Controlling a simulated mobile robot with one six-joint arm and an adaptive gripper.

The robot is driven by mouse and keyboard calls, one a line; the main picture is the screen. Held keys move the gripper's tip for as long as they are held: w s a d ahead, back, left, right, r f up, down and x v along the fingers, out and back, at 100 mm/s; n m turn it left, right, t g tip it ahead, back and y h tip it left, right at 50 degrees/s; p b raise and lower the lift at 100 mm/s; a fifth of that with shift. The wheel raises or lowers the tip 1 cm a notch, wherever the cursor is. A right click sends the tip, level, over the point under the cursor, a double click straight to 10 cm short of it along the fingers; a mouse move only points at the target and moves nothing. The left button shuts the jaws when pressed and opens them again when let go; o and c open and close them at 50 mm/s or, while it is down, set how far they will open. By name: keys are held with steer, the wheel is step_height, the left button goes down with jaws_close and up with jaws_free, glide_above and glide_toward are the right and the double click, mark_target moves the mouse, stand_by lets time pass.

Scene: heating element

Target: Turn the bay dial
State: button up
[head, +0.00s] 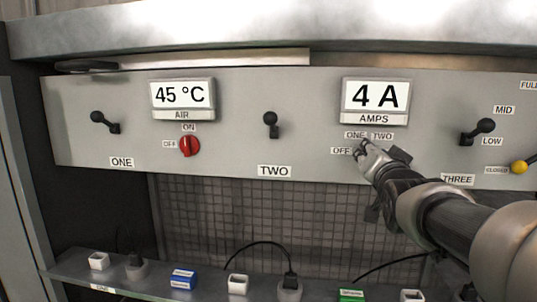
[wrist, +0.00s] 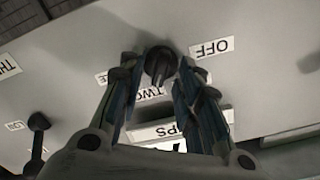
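In the wrist view a black dial (wrist: 160,62) sits on the grey panel, with labels OFF and TWO beside it. My gripper (wrist: 164,64) has one finger on each side of this dial, its tips at or very near the dial's edges. Whether they press on it I cannot tell. In the head view my gripper (head: 362,152) reaches the panel below the AMPS display (head: 375,97), which reads 4 A. It hides the dial there. The labels OFF (head: 341,151), ONE (head: 355,135) and TWO (head: 382,136) surround that spot.
A red dial (head: 189,146) sits under the AIR display (head: 182,96), which reads 45 °C. Black levers stand at ONE (head: 105,121), TWO (head: 270,123) and THREE (head: 478,131). A yellow knob (head: 519,167) is at the right. A shelf (head: 205,292) below carries small blocks and cables.

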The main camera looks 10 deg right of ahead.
steer(key=v, duration=1.2)
steer(key=s+a+f+n+g+y+b, duration=0.2)
steer(key=s+a+f+g+b, duration=0.15)
steer(key=f, duration=0.85)
steer(key=s+a+f+n+g+y+b, duration=0.1)
steer(key=s+a+f+n+g+b, duration=0.3)
steer(key=f, duration=0.8)
steer(key=s+a+f+n+g+y+b, duration=0.1)
steer(key=s+a+f+g, duration=0.1)
steer(key=s+f, duration=0.5)
steer(key=s+a+f+n+g+y+b, duration=0.1)
steer(key=s+a+f+n+g, duration=0.1)
steer(key=s+f, duration=0.5)
steer(key=shift+s+a+f+g+b, duration=0.2)
steer(key=shift+s+a+g+b, duration=0.2)
steer(key=shift+a+g, duration=0.35)
